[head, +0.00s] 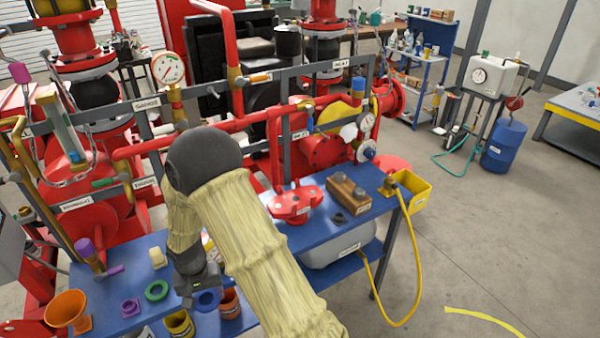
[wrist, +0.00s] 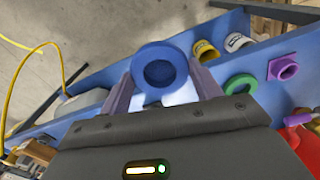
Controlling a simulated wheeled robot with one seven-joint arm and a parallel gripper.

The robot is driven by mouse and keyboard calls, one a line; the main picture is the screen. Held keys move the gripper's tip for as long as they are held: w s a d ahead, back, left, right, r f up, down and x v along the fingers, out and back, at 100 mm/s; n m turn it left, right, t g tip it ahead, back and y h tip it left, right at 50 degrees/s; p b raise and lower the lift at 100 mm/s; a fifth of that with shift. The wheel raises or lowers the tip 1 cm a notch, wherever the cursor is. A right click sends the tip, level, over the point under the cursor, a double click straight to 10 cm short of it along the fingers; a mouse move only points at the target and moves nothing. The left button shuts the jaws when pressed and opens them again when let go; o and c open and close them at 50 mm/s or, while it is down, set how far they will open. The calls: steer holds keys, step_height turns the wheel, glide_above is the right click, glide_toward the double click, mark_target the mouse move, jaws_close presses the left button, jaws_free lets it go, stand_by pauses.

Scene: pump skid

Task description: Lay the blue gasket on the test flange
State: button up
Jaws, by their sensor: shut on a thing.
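The blue gasket (wrist: 139,72) is a ring held between the two fingers of my gripper (wrist: 162,95) in the wrist view. In the head view my gripper (head: 196,298) hangs at the front of the blue bench, with the gasket (head: 208,301) partly hidden by it. From these views I cannot tell its exact height over the bench. A red flange-like part (head: 296,203) with a small label stands on the bench, right of my forearm. It looks like the test flange, but its label is too small to read.
A green ring (head: 156,290) and a purple square part (head: 130,307) lie left of my gripper. An orange funnel (head: 67,308) is farther left. A wooden block (head: 348,194) and a yellow box (head: 410,190) with a hose are at the right. Red pipes stand behind the bench.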

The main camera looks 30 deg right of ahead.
steer(key=d+f+n, duration=0.2)
steer(key=d+f, duration=0.7)
steer(key=d, duration=0.1)
steer(key=shift+n, duration=0.3)
